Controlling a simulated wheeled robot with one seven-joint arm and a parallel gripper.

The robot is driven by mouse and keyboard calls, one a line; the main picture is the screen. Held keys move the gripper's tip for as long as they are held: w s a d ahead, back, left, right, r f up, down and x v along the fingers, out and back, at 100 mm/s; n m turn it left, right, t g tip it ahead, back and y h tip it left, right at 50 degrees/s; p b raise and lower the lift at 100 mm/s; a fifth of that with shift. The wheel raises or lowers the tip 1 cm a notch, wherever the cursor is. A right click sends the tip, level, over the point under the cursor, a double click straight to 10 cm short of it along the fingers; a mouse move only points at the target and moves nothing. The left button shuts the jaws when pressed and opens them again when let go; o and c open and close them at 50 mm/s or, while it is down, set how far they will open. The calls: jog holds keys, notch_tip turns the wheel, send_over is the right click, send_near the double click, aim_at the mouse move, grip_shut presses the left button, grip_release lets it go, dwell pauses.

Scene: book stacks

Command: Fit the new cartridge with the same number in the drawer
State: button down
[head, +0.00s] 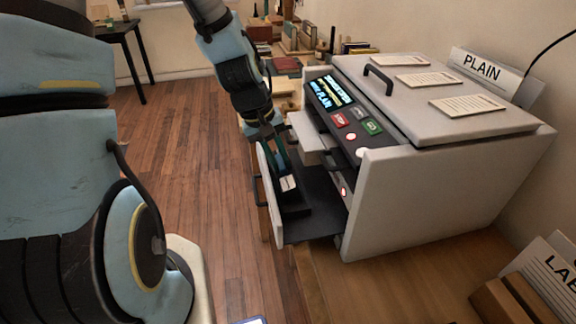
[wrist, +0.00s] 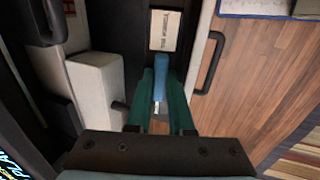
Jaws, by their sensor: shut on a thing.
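My gripper (wrist: 160,80), with green fingers, is shut on a narrow blue piece (wrist: 159,92), which looks like the grip of a cartridge. In the head view my gripper (head: 281,160) points down into the open drawer of the grey machine (head: 450,165). The drawer has a pale front panel (head: 268,185) and a black floor (head: 320,215). A dark block with a small pale label (head: 288,183) is at the gripper in the drawer. The wrist view shows a label (wrist: 164,30) just beyond the fingertips; its print is too small to read. I cannot tell whether the cartridge is seated or lifted.
A control panel with a lit screen (head: 334,92) and several buttons is right of my gripper. A white block (head: 308,137) juts out beside the drawer. A sign reading PLAIN (head: 482,70) stands behind the machine. Wooden floor (head: 180,140) is open to the left.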

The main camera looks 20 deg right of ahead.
jog(key=shift+d+r+y+p, duration=0.15)
jog(key=shift+d+y+p, duration=0.25)
jog(key=shift+d+y, duration=0.15)
jog(key=shift+s+d+r+y+p, duration=0.1)
jog(key=shift+d+y+p, duration=0.5)
jog(key=shift+y+p, duration=0.4)
jog(key=shift+f, duration=1.5)
jog(key=c, duration=1.1)
grip_release()
jog(key=shift+f, duration=0.1)
notch_tip(320, 180, up, 12)
jog(key=b, duration=0.2)
jog(key=a, duration=0.8)
jog(key=a+t, duration=0.1)
jog(key=a, duration=0.8)
jog(key=w+a+t, duration=0.1)
jog(key=a, duration=0.7)
jog(key=shift+w+a+r, duration=0.1)
jog(key=shift+a+r, duration=0.15)
jog(key=shift+r, duration=0.15)
